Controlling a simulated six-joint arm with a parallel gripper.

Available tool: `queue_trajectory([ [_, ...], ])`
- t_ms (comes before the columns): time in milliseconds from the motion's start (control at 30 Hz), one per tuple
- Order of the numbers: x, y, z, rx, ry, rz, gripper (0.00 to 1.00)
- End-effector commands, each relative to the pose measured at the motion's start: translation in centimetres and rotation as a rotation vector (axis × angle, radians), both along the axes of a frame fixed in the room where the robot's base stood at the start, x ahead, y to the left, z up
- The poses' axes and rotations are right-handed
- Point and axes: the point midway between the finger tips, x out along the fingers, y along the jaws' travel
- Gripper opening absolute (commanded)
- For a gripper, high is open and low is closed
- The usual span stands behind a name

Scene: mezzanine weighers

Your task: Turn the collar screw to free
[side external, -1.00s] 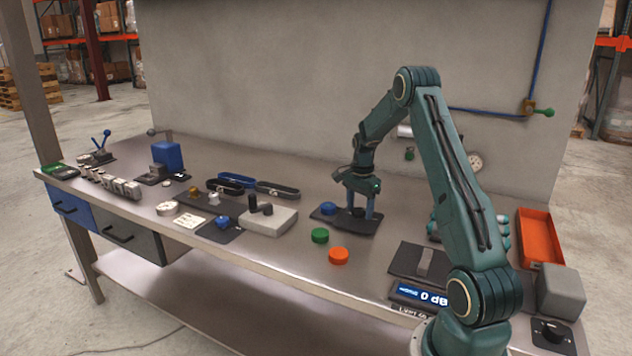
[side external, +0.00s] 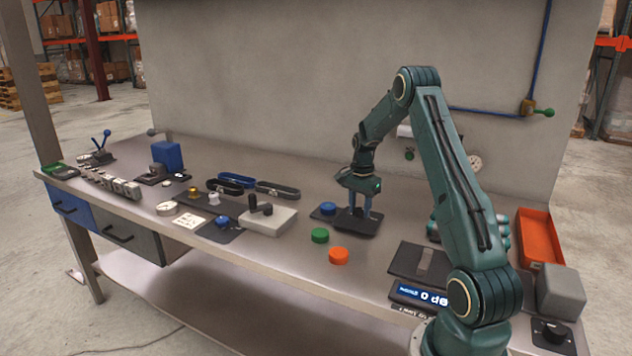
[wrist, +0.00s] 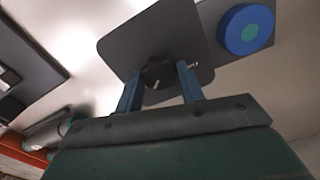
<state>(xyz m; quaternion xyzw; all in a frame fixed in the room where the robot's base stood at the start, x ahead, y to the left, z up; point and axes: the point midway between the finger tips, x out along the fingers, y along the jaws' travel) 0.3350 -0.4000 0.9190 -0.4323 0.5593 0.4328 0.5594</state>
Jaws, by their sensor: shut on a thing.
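The collar screw appears as a dark round knob with a pale mark (wrist: 160,74) on a dark square plate (wrist: 157,38) in the wrist view. My gripper (wrist: 157,70) has its two blue fingers on either side of this knob and is shut on it. In the side view my gripper (side external: 359,220) points straight down over the dark plate (side external: 346,231) at the middle of the bench. The fingers and the wrist hide the knob there, so its seating in the collar cannot be told.
A blue round button (side external: 328,208) stands close left of my gripper. Green (side external: 320,235) and orange (side external: 338,256) buttons lie in front. A grey block with a black handle (side external: 268,221) is further left. A scale (side external: 420,294) and an orange tray (side external: 541,238) are right.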

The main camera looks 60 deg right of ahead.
Motion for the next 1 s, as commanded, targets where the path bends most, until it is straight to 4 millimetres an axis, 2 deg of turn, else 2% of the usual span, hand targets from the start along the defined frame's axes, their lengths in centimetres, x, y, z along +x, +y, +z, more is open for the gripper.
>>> queue_trajectory([
  [1000, 0.03, -0.11, 0.15, -0.004, -0.002, 0.92, 0.15],
])
